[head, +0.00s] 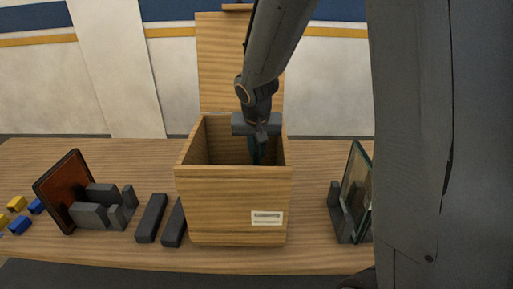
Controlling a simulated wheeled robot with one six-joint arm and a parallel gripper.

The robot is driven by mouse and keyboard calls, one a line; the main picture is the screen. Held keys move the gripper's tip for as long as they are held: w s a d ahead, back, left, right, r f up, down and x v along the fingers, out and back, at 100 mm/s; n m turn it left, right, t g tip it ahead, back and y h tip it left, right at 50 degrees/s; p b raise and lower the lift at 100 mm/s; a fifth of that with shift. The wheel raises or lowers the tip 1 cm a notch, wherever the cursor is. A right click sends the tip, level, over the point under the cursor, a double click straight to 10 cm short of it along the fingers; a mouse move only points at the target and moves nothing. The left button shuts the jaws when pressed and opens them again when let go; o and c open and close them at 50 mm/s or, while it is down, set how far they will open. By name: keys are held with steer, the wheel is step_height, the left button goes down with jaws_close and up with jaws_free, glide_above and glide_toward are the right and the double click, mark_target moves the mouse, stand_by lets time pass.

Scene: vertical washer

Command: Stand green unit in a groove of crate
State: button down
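The crate (233,208) is a tall open wooden box with a pale label on its front, standing mid-table with its lid raised behind it. My gripper (261,138) points down at the crate's mouth, towards the right side of the opening. It appears shut on the green unit (257,153), a narrow dark teal piece seen edge-on below the fingers. The unit is upright, with its lower part hidden behind the crate's front wall. The grooves inside are hidden, and I cannot tell whether the unit touches one.
A grey rack (92,215) with a dark-framed brown panel (62,187) stands left. Two dark bars (151,218) lie beside the crate. Blue and yellow blocks (19,225) lie far left. A glass panel (355,190) stands in a rack at right. My arm column covers the right side.

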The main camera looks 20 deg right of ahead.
steer(key=shift+f+b, duration=2.9)
steer(key=shift+f, duration=0.3)
